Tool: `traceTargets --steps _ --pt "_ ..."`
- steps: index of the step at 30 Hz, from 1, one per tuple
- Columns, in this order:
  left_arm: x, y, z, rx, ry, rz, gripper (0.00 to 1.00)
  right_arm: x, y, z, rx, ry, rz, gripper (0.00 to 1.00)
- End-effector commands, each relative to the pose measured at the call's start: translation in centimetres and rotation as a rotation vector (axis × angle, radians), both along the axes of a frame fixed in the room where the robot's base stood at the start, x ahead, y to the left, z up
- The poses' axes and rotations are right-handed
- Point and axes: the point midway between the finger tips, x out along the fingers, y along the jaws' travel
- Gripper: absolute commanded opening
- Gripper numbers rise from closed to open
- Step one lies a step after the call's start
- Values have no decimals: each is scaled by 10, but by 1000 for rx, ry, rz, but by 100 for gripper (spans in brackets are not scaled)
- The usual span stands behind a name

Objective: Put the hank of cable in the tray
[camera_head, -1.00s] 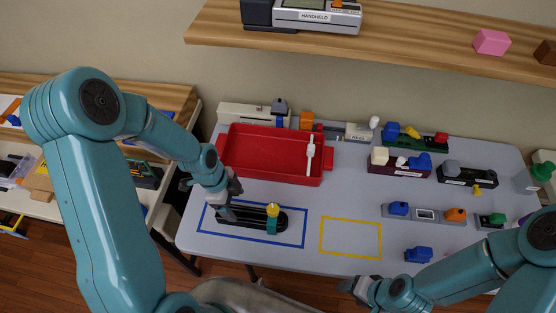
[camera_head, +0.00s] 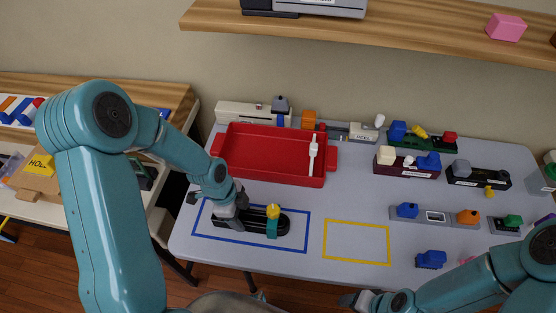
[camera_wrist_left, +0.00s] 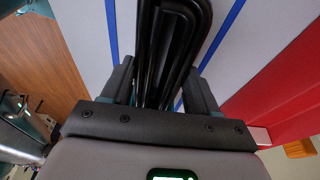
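The hank of cable (camera_head: 257,222) is a long black looped bundle lying inside the blue outline on the grey table. My left gripper (camera_head: 232,222) is down at the hank's left end. In the left wrist view the black strands (camera_wrist_left: 165,55) run between the two fingers of my left gripper (camera_wrist_left: 160,90), with a gap showing at the right finger. The red tray (camera_head: 232,180) is behind the hank. My right gripper (camera_head: 352,299) is low at the front edge; its fingers are too small to read.
A white-handled tool (camera_head: 313,155) lies at the tray's right side. An empty yellow outline (camera_head: 356,241) is right of the blue one. Several handheld devices and coloured blocks, including a blue block (camera_head: 431,259), occupy the right of the table. A wooden shelf (camera_head: 400,40) overhangs the back.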

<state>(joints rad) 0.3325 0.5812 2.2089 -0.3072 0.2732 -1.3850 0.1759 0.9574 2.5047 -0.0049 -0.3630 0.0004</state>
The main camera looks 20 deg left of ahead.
Motion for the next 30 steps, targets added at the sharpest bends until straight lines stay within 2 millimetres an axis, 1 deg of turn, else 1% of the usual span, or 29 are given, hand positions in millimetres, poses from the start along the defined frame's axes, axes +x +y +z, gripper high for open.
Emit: traceTargets --steps 1,2,3,8,11,30 --pt "0 0 0 0 1 0 23 0 0 0 0 0 0 61" --pt "0 0 0 0 1 0 14 0 0 0 0 0 0 61" --pt "0 0 0 0 1 0 1 0 0 0 0 0 0 61" --pt "0 0 1 0 0 0 0 0 0 1 0 0 0 61" --pt "0 0 6 0 0 0 0 0 0 5 0 0 0 61" --pt "0 0 42 0 0 0 0 0 0 36 0 0 0 61"
